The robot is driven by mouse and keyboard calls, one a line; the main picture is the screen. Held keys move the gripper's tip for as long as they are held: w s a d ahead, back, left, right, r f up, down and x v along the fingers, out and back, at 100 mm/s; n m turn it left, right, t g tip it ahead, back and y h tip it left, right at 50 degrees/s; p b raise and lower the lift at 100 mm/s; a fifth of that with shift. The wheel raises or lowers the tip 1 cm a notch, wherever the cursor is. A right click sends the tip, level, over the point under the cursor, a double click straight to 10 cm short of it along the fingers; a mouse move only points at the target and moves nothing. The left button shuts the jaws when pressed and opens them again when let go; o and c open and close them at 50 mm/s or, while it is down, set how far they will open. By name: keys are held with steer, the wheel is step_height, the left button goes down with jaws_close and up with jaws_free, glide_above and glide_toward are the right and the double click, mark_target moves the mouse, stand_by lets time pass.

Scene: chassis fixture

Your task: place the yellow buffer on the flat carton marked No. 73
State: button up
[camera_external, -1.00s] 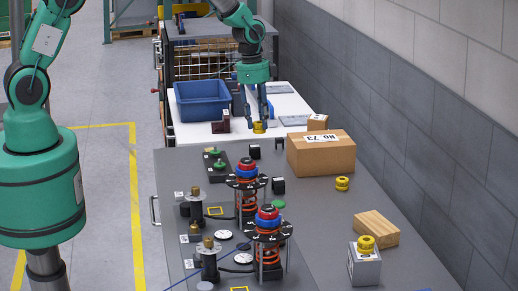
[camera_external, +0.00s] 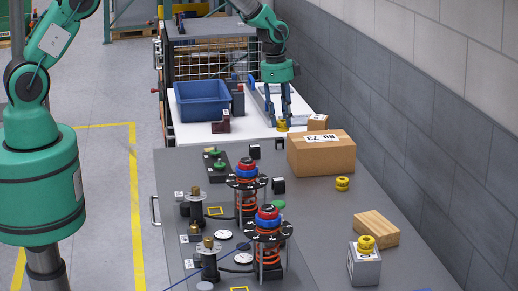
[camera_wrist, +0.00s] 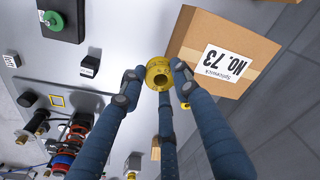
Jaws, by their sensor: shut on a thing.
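My gripper (camera_external: 284,122) hangs over the back edge of the grey table, behind the carton. Its fingers are shut on a yellow buffer (camera_external: 283,126), whose lower part shows below the fingertips. In the wrist view the buffer (camera_wrist: 159,67) is a yellow ring-shaped piece between the blue fingers of my gripper (camera_wrist: 157,78). The flat carton marked No. 73 (camera_external: 318,159) is a brown box with a white label on the grey table. In the wrist view the carton (camera_wrist: 213,27) lies just right of the held buffer.
Another yellow buffer (camera_external: 342,184) stands on the table in front of the carton; one more (camera_external: 366,242) sits on a grey block. A small carton (camera_external: 317,122) stands behind the large one. A wooden block (camera_external: 375,229) and spring assemblies (camera_external: 268,225) stand nearer. A blue bin (camera_external: 203,101) is behind.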

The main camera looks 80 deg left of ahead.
steer(key=shift+w+a+f+p, duration=0.15)
steer(key=shift+w+a, duration=0.15)
steer(key=shift+w, duration=0.95)
steer(key=shift+w+a+f+p, duration=0.15)
steer(key=shift+w+a, duration=0.2)
steer(key=shift+w, duration=0.95)
steer(key=shift+w+a+f+p, duration=0.15)
steer(key=shift+w+a, duration=0.15)
steer(key=shift+w, duration=0.95)
steer(key=shift+r, duration=0.1)
steer(key=shift+f+p, duration=0.35)
steer(key=shift+f, duration=1.4)
steer(key=shift+f, duration=0.2)
steer(key=o, duration=1.1)
steer(key=shift+r, duration=0.25)
step_height(320, 180, up, 12)
steer(key=s+b, duration=0.1)
steer(key=shift+s+a, duration=0.15)
steer(key=shift+a, duration=0.2)
